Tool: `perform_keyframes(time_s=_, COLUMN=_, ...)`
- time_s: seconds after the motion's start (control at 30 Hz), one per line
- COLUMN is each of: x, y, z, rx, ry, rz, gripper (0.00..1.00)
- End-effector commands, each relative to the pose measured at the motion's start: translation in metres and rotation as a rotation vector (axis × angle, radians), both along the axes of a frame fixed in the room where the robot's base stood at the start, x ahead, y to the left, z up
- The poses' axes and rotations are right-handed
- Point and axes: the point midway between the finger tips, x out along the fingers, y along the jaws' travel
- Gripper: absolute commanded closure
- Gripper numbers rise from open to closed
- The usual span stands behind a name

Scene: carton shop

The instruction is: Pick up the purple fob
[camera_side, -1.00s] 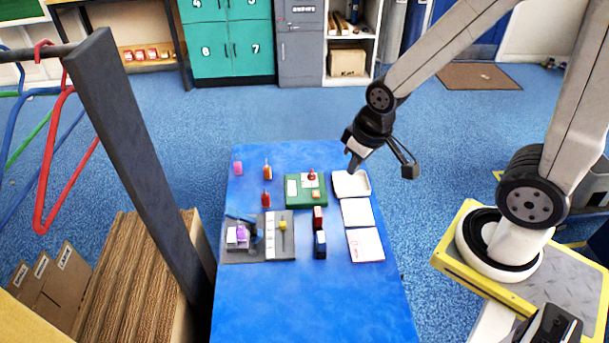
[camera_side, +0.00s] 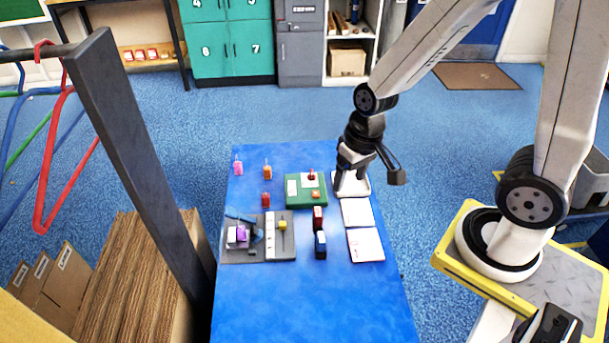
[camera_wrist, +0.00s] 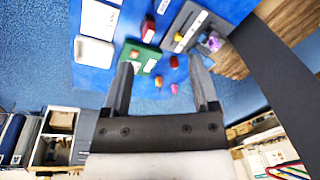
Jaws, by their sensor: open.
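A purple piece (camera_side: 241,232) sits on the left part of the grey board (camera_side: 258,257), against a white block; it also shows in the wrist view (camera_wrist: 214,43). Which of the two is the purple fob is unclear. My gripper (camera_side: 351,187) is over the white tray at the table's back right, well to the right of both. Its two fingers are spread and empty in the wrist view (camera_wrist: 160,72).
An orange fob (camera_side: 267,172) and a red fob (camera_side: 266,199) stand left of the green board (camera_side: 294,198). A yellow piece (camera_side: 283,225) is on the grey board. Red and blue blocks and white cards are at right. The table's front (camera_side: 315,300) is clear.

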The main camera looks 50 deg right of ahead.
Motion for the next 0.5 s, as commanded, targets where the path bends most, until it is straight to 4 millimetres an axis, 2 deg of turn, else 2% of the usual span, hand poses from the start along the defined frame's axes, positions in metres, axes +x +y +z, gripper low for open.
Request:
perform_keyframes(time_s=0.27, x=0.004, y=0.030, z=-0.031, rx=0.201, ry=0.210, rz=-0.288, gripper=0.24)
perform_keyframes(time_s=0.5, x=0.017, y=0.060, z=-0.053, rx=0.392, ry=0.370, rz=-0.546, gripper=0.24)
